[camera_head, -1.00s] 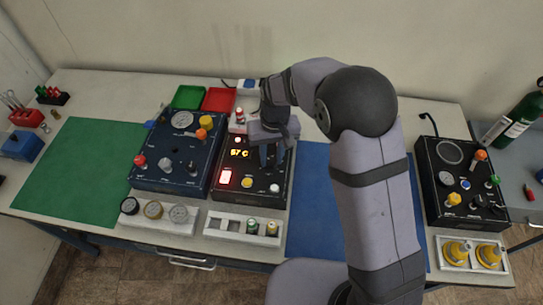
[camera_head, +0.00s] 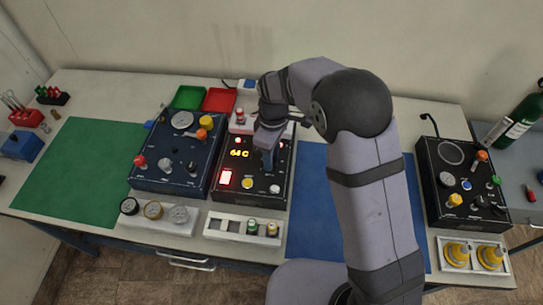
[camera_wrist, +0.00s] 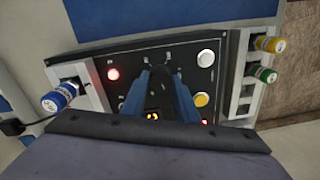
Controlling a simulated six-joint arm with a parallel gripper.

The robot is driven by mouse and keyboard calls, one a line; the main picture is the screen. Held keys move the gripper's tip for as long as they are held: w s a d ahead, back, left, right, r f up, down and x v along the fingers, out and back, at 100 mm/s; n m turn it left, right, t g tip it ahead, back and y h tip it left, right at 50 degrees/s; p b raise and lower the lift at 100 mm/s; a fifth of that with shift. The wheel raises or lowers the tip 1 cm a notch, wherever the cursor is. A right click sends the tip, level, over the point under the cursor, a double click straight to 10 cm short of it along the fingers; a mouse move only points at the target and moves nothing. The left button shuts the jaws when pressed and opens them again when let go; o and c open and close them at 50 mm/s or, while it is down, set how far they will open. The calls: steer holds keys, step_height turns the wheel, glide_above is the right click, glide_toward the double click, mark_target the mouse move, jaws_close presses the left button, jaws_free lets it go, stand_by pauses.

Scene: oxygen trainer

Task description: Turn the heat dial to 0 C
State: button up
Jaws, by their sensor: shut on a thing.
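The black heat panel (camera_head: 221,198) stands mid-table, with a lit orange display (camera_head: 239,154) that seems to read in the sixties C; the last digit is unclear. My gripper (camera_head: 268,160) reaches down onto the panel's right half. In the wrist view its blue fingers (camera_wrist: 160,76) close over the spot where the heat dial sits. The dial itself is hidden between them, with white scale marks just beyond the fingertips.
A blue gauge box (camera_head: 150,178) stands close left. A white rack (camera_head: 225,225) lies in front. The blue mat (camera_head: 310,220) is clear.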

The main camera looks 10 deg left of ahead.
steer(key=shift+n, duration=1.2)
steer(key=o, duration=1.1)
steer(key=shift+c, duration=0.2)
steer(key=shift+r, duration=0.15)
steer(key=shift+w+r+b, duration=0.15)
steer(key=shift+r+b, duration=0.95)
steer(key=shift+r, duration=2.5)
steer(key=s+d+f+m, duration=0.2)
steer(key=s+d+m, duration=0.6)
steer(key=d, duration=0.3)
steer(key=s+d+f+m, duration=0.2)
steer(key=s+d+m, duration=0.7)
steer(key=d, duration=0.2)
steer(key=shift+s+t, duration=0.2)
steer(key=shift+t, duration=0.1)
